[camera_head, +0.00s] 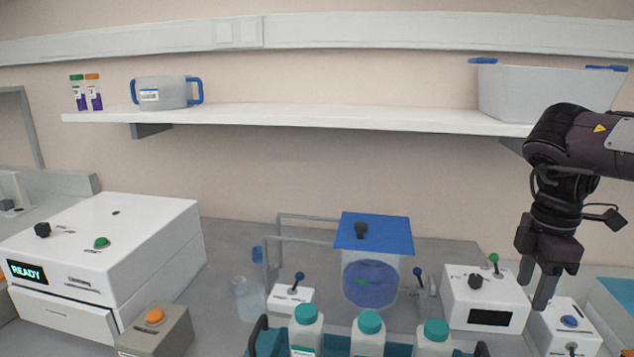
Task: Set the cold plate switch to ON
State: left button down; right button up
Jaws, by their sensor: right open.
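No label that I can read marks the cold plate. Several controls show. A small white box (290,298) left of the blue-lidded tank has a lever with a dark blue knob (299,276). Another blue-tipped lever (418,273) stands just right of the tank. A white box (486,298) with a dark display, a black dial and a green-tipped lever (494,259) stands at right. My right gripper (534,286) points down, open and empty, at the right end of that box, in front of the wall. My left gripper is out of view.
Several teal-capped bottles (369,333) stand in a rack at the front. A blue-lidded tank (373,235) is behind them. A white machine reading READY (150,250) fills the left. A box with a blue button (568,321) is at right. A shelf (330,117) runs above.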

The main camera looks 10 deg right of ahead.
aim_at(493, 256)
jog(key=k, duration=1.05)
